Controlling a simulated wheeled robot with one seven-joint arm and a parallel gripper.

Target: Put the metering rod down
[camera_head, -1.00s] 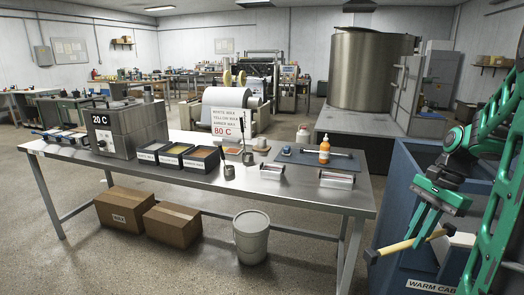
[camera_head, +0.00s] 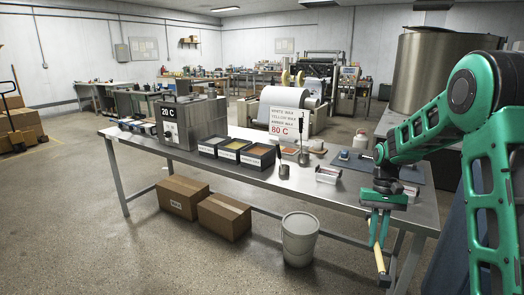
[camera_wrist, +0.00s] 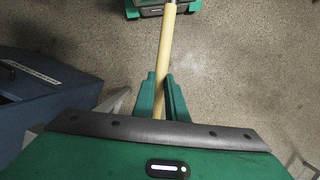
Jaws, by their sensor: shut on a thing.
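My gripper (camera_head: 379,236) is shut on the metering rod (camera_head: 378,258), seen as a pale yellow-tan bar with a dark end. It hangs at a steep tilt by the front right edge of the steel table (camera_head: 345,198). In the wrist view the rod (camera_wrist: 166,45) stands between the two green fingers (camera_wrist: 162,95) and runs to the top edge.
Metal-edged blocks (camera_head: 328,175) sit left of the mat. Black trays (camera_head: 258,158), a grey heater box (camera_head: 195,123) and a sign (camera_head: 285,118) stand farther left. A white bucket (camera_head: 299,240) and cardboard boxes (camera_head: 224,216) are on the floor. Table top near the front right edge looks clear.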

